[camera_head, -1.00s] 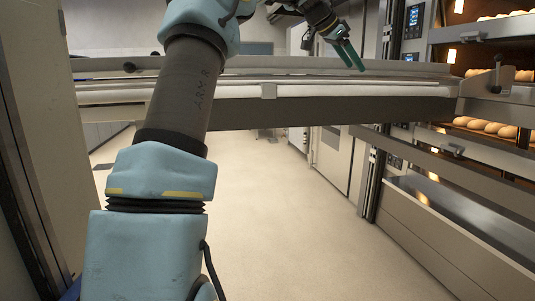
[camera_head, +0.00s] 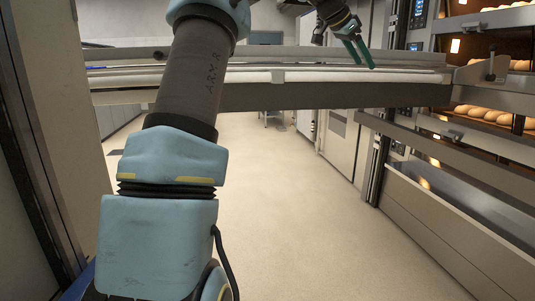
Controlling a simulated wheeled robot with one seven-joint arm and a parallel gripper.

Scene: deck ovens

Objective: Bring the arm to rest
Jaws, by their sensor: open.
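My gripper (camera_head: 358,54) is at the top of the view, right of the middle. Its two green fingers point down, stand apart and hold nothing that I can see.
Deck ovens (camera_head: 490,80) with loaves (camera_head: 490,115) on lit decks stand at the right. A steel ledge (camera_head: 460,205) juts out below them. A pale panel (camera_head: 55,120) stands close at the left. The floor (camera_head: 300,220) under the loader is clear.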

